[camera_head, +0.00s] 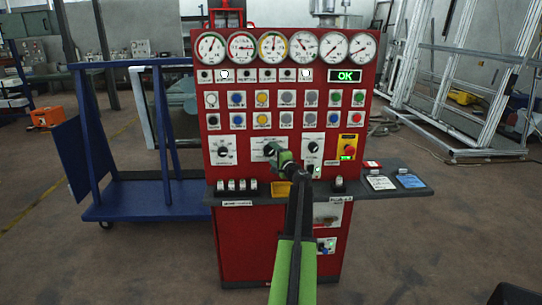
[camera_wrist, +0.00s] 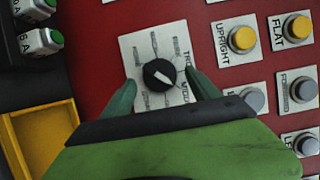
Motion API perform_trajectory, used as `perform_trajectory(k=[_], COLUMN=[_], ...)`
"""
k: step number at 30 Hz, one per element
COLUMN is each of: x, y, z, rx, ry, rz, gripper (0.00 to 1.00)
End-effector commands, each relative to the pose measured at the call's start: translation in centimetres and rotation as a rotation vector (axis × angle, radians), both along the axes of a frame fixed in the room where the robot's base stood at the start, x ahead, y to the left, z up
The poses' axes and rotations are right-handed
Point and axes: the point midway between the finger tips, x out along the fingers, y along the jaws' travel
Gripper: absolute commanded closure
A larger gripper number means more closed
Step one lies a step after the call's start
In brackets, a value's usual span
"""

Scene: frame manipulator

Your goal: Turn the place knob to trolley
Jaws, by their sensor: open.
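The place knob (camera_wrist: 160,75) is a round black dial with a white pointer mark, on a white label plate (camera_wrist: 137,50). In the wrist view it sits between the two dark green fingers of my gripper (camera_wrist: 160,80), with a visible gap on each side. The label text is turned sideways; one label right of the knob begins "TRO". The pointer mark runs slantwise across the dial; I cannot tell for sure which label it points to. In the head view, my gripper (camera_head: 281,157) is open in front of the middle plate (camera_head: 258,156) and partly covers it.
The red panel (camera_head: 204,130) carries gauges, rows of push buttons, a dial (camera_head: 226,150) to the left and another (camera_head: 313,147) to the right. A dark shelf (camera_head: 410,188) juts out below, with a yellow tray (camera_head: 280,189). A blue trolley (camera_head: 140,200) stands left.

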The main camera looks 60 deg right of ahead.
Motion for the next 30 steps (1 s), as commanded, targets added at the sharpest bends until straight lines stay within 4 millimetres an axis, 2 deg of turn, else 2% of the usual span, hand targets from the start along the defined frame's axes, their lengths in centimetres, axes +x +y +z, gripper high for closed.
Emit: perform_trajectory(k=[3,12,26,27,30], x=[0.9,1.0,0.9,0.8,0.9], y=[-0.6,-0.7,-0.7,1.2,-0.3], z=[0.0,0.0,0.0,0.0,0.0], rx=[0.000,0.000,0.000,0.000,-0.002], ry=[0.000,0.000,0.000,0.000,0.004], rz=[-0.001,-0.001,-0.002,0.000,-0.001], gripper=[0.30,0.30,0.90,0.92,0.92])
